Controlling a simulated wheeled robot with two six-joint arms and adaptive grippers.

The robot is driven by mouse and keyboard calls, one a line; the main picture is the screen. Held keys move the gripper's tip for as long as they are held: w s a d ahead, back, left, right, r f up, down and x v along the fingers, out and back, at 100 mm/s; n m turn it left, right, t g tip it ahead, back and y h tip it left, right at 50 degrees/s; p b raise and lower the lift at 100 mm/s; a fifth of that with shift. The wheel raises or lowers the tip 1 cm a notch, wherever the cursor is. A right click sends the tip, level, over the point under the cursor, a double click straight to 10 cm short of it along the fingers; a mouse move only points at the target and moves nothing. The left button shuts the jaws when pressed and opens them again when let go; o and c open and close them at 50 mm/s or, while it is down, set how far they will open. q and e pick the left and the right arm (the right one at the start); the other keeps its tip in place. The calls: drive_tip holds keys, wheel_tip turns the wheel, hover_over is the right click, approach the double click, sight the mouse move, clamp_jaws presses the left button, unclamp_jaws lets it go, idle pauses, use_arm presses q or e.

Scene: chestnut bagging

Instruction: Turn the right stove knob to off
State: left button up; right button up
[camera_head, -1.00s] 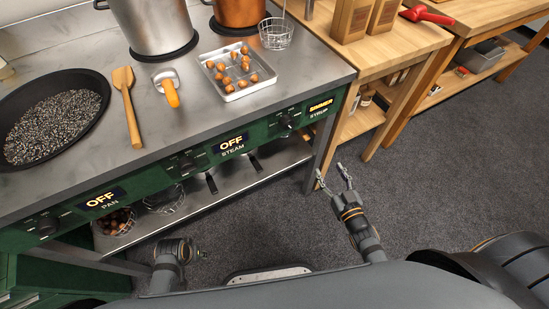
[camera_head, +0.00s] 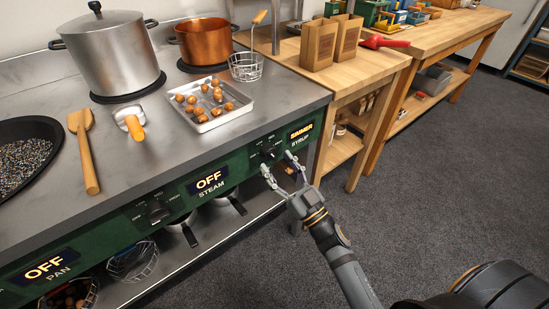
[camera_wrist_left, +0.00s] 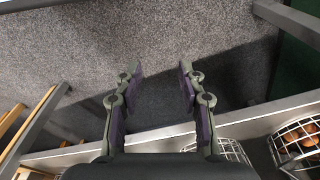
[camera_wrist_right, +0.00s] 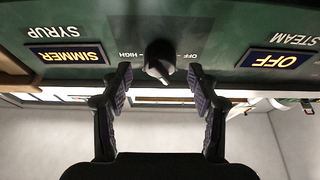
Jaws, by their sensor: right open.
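The right stove knob (camera_head: 268,152) is a dark knob on the green front panel, beside a lit display (camera_head: 301,132) reading SIMMER above the word SYRUP. In the right wrist view the knob (camera_wrist_right: 159,60) is upside down between OFF and HIGH marks. My right gripper (camera_head: 281,163) is open in front of the knob. Its fingers (camera_wrist_right: 160,80) stand on either side, and the knob is just past the tips; I cannot tell if they touch it. My left gripper (camera_wrist_left: 160,72) is open and empty above the carpet, seen only in the left wrist view.
The STEAM display (camera_head: 208,182) and PAN display (camera_head: 49,266) read OFF. A middle knob (camera_head: 155,211) sits between them. On the counter are a chestnut tray (camera_head: 216,122), a steel pot (camera_head: 112,55) and a copper pot (camera_head: 204,43). A wooden table (camera_head: 352,82) adjoins the right end.

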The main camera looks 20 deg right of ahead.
use_arm(q)
drive_tip(key=shift+a+f, duration=0.2)
drive_tip(key=shift+f, duration=0.6)
use_arm(e)
drive_tip(key=shift+x, duration=1.05)
drive_tip(key=c, duration=1.2)
use_arm(q)
drive_tip(key=shift+r, duration=0.1)
use_arm(e)
drive_tip(key=shift+o, duration=0.2)
